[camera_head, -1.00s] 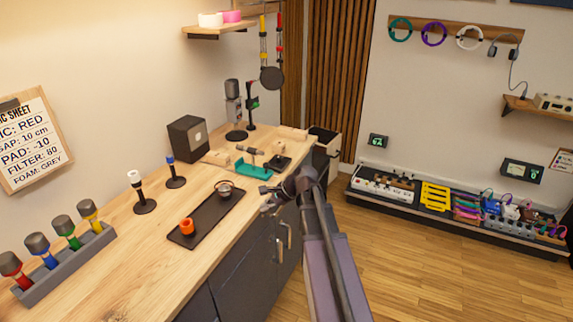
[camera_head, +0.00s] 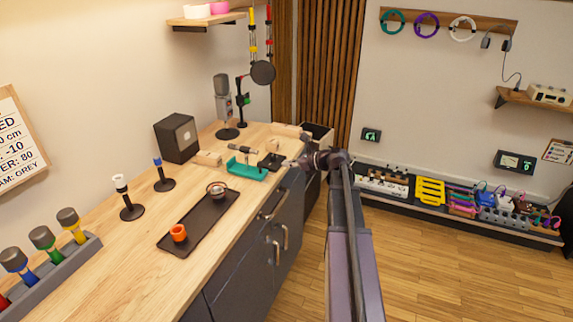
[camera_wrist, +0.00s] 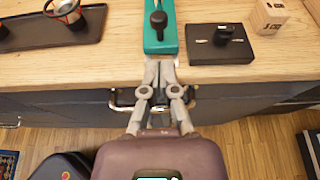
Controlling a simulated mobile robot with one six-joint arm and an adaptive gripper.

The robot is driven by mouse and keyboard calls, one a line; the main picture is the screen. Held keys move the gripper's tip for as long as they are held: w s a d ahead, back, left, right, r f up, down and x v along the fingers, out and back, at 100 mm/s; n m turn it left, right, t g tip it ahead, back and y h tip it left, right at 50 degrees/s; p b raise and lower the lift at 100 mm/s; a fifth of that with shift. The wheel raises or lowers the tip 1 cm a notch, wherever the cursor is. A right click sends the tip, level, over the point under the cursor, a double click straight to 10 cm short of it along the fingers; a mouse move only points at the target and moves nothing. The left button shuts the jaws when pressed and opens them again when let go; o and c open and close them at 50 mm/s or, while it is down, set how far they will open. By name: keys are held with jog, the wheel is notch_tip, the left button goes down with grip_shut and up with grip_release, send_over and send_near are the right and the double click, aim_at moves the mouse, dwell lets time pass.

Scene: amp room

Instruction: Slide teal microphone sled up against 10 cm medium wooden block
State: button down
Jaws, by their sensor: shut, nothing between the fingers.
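The teal microphone sled (camera_head: 246,169) lies on the wooden counter near its front edge, with a dark microphone (camera_head: 243,149) on it. In the wrist view the sled (camera_wrist: 160,40) runs away from my fingertips. My gripper (camera_wrist: 160,62) is shut and empty at the sled's near end; I cannot tell whether it touches. In the head view my gripper (camera_head: 288,163) is at the counter's front edge, right of the sled. Light wooden blocks stand nearby: one (camera_head: 207,158) left of the sled, one (camera_head: 273,145) behind it and one (camera_head: 290,130) farther back. Their sizes are not readable.
A flat black device (camera_wrist: 221,44) sits right of the sled in the wrist view. A dark tray (camera_head: 200,220) holds an orange cup and a metal-rimmed cup. A black speaker box (camera_head: 177,138) and microphone stands line the back. Drawer handles (camera_head: 284,236) project below the counter.

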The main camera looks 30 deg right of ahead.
jog(key=shift+a, duration=0.1)
jog(key=shift+b+x, duration=1.2)
jog(key=shift+x, duration=2.2)
jog(key=shift+w+a, duration=0.15)
jog(key=shift+w, duration=0.2)
jog(key=shift+w+a, duration=0.25)
